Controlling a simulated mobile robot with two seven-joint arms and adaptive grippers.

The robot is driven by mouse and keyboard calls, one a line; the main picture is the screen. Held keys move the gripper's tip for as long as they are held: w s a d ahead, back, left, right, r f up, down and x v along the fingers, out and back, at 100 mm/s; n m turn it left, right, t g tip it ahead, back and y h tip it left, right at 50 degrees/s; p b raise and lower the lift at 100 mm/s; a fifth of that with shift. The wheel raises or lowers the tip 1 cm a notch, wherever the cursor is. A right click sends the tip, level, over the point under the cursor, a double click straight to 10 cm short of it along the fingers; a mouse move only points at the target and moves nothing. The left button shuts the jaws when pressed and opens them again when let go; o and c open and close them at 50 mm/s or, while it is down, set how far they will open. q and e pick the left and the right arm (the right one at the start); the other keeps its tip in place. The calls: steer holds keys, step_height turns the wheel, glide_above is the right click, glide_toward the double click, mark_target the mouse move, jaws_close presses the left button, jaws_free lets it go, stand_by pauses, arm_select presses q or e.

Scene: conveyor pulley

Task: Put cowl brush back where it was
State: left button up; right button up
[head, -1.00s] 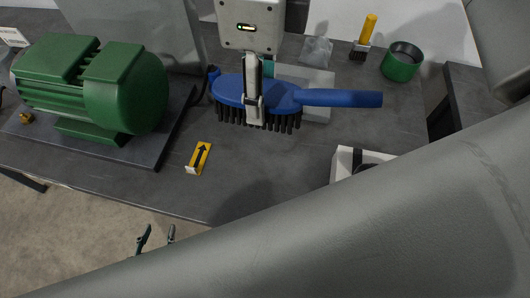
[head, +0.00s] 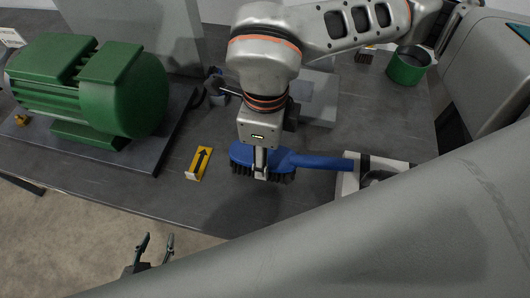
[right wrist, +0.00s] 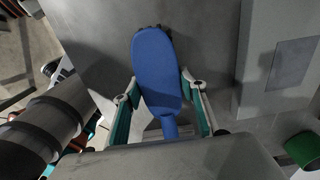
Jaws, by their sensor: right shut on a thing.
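The cowl brush, blue with black bristles (head: 310,161), is level in the head view, handle pointing right, bristles down. Its blue back also fills the middle of the right wrist view (right wrist: 157,75). My right gripper (head: 261,172) reaches down from above and is shut on the brush head. In the right wrist view its fingers stand on both sides of the blue back. Whether the bristles touch the table is hard to tell. The handle end is beside or over a white holder (head: 347,184), partly hidden by my arm. My left gripper (head: 155,248) is open and empty beyond the table's front edge.
A green motor (head: 95,90) stands on a dark plate at left. A yellow arrow sign (head: 199,163) lies left of the brush. A green cup (head: 408,66) stands at back right. A light grey plate (head: 318,98) lies behind the brush.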

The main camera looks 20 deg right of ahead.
steer(key=shift+f, duration=0.3)
steer(key=shift+f, duration=0.1)
steer(key=o, duration=1.1)
step_height(320, 180, up, 12)
steer(key=shift+r+p, duration=0.15)
steer(key=shift+p, duration=0.5)
